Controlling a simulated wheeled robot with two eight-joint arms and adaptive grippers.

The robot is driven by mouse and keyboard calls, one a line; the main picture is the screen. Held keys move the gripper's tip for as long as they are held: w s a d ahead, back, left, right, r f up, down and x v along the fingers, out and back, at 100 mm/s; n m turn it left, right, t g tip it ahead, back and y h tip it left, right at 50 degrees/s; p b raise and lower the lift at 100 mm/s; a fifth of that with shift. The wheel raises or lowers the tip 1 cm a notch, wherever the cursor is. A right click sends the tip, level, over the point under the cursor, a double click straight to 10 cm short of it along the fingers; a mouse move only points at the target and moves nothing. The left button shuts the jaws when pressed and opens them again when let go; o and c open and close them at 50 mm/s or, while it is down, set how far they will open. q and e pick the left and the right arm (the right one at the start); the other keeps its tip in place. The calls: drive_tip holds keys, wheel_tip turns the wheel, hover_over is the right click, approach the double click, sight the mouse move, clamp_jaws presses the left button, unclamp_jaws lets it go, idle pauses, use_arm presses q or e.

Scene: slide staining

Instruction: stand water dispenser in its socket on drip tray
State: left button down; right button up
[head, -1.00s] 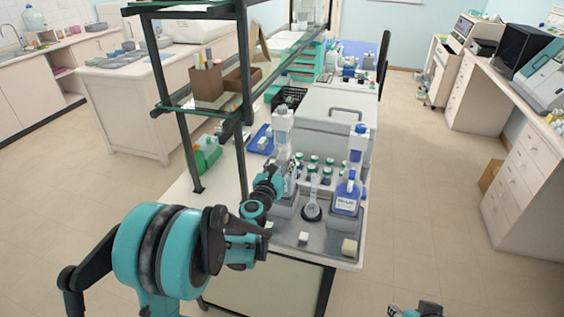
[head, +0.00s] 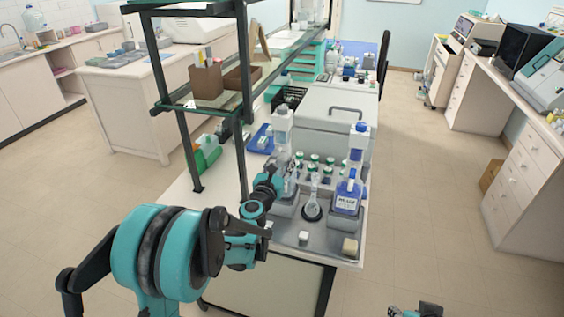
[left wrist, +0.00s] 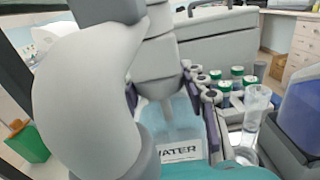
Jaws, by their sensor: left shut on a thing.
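The water dispenser (head: 283,122) is a clear bottle with a tall white pump head. It stands upright over the left grey socket block (head: 286,211) on the grey drip tray (head: 325,240). My left gripper (head: 283,186) is shut on its body. In the left wrist view the dispenser's WATER label (left wrist: 181,151) shows between the fingers (left wrist: 178,118). The gripper hides the bottle's base, so I cannot tell whether it is fully seated. Part of my right gripper (head: 415,311) shows at the bottom edge; its jaws are unclear.
A blue-labelled dispenser bottle (head: 347,193) stands in the right holder. A clear flask (head: 312,200) stands between the two holders, with several green-capped bottles behind. A white block (head: 303,237) and a beige block (head: 350,247) lie at the tray's front. A dark shelf post (head: 241,150) rises left of the gripper.

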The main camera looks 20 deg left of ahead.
use_arm(q)
drive_tip(key=shift+f+b, duration=0.65)
idle(0.3)
drive_tip(key=c, duration=0.8)
unclamp_jaws()
drive_tip(key=shift+o, duration=0.2)
drive_tip(key=s, duration=1.2)
drive_tip(key=shift+a, duration=0.25)
drive_tip(key=shift+s, duration=0.1)
